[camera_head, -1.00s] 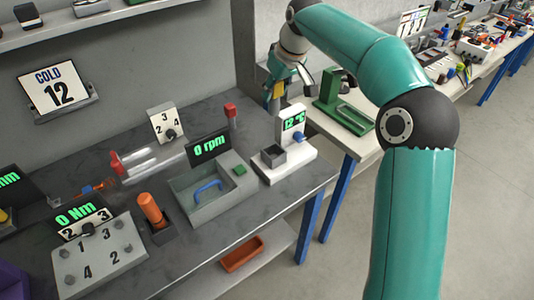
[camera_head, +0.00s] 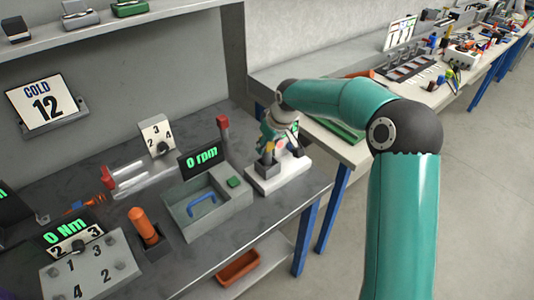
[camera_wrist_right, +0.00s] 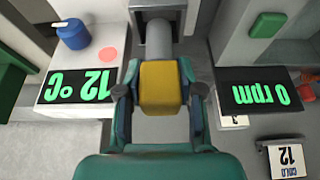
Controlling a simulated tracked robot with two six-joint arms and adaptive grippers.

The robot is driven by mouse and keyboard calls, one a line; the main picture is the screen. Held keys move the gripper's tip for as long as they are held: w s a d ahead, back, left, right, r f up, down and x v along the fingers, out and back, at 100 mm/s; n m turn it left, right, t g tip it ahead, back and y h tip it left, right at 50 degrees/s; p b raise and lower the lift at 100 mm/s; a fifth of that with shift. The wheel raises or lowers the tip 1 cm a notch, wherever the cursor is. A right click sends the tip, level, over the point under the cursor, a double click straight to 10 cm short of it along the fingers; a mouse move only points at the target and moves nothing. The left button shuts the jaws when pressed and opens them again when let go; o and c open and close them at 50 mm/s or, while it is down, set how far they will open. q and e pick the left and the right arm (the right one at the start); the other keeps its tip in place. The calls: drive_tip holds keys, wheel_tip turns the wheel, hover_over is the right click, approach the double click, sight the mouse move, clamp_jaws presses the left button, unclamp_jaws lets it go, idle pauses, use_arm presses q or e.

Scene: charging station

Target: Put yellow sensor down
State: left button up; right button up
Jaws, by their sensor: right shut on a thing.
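The yellow sensor (camera_wrist_right: 160,88) sits between the fingers of my right gripper (camera_wrist_right: 160,95), which is shut on it. A grey barrel (camera_wrist_right: 158,40) extends from its far end toward a grey square block (camera_wrist_right: 158,14) in the right wrist view. I cannot tell whether they touch. In the head view my right gripper (camera_head: 275,145) is low over the white temperature station (camera_head: 285,179), close behind its grey square cup (camera_head: 266,168). The gripper and arm hide most of the station's upright part. Its 12 °C display (camera_wrist_right: 80,87) shows in the right wrist view. My left gripper is not in view.
The 0 rpm box (camera_head: 205,203) stands just left of the station. An orange-handled tool (camera_head: 143,225) and the 0 Nm panel (camera_head: 90,268) are farther left. The bench's right edge is close. A second bench (camera_head: 355,148) lies behind the arm.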

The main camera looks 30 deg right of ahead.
sight(269, 150)
drive_tip(key=shift+f, duration=1.85)
drive_tip(key=o, duration=1.2)
drive_tip(key=shift+c, duration=0.2)
drive_tip(key=v, duration=1.2)
drive_tip(key=shift+b, duration=0.35)
